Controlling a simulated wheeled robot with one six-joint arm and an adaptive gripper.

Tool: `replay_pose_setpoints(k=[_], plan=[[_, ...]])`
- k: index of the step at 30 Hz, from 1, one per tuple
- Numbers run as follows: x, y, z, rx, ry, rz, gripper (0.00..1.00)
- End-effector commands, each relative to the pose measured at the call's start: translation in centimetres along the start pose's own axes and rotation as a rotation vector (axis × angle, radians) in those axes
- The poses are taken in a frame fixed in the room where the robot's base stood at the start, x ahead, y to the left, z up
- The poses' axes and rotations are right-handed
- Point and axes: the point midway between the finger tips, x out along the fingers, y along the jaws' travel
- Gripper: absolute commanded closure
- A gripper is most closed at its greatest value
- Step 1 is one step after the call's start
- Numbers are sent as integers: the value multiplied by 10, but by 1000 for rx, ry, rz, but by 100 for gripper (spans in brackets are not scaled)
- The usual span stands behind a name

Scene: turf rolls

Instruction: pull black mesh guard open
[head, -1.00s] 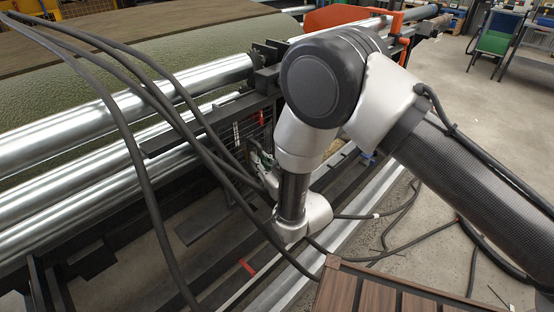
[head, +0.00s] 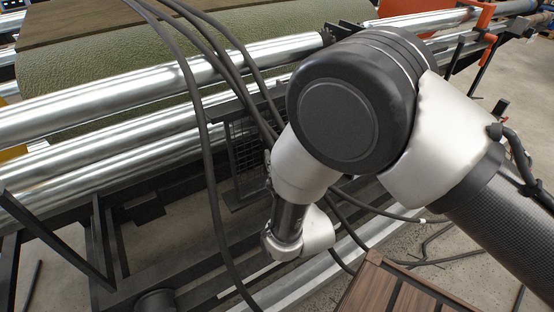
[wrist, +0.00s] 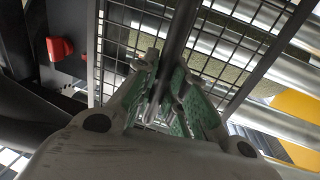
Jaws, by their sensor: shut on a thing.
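The black mesh guard (wrist: 122,42) fills the upper middle of the wrist view, a wire grid in a dark frame. In the head view the guard (head: 243,150) stands below the metal rollers, partly covered by cables and my arm. My gripper (wrist: 170,80), with green inner pads, is shut on a dark bar (wrist: 182,28) in front of the mesh. The bar looks like the guard's handle, but its joint to the frame is hidden. In the head view my fingers are mostly hidden by the cables and my wrist.
Shiny rollers (head: 105,92) and a green turf roll (head: 150,60) lie behind the guard. Dark cables (head: 208,150) hang across the head view. A brown slatted surface (head: 395,290) is at the bottom. A red block (wrist: 60,47) sits left of the guard. Open floor lies at right.

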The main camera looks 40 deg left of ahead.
Motion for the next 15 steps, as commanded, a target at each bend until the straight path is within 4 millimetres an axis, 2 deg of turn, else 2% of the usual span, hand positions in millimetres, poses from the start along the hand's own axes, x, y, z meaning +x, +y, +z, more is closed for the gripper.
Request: replay_pose_setpoints(k=[2, 3, 6, 15], plan=[[0, 0, 0, 0, 0, 0, 100], [0, 0, 0, 0, 0, 0, 83], [0, 0, 0, 0, 0, 0, 65], [0, 0, 0, 0, 0, 0, 65]])
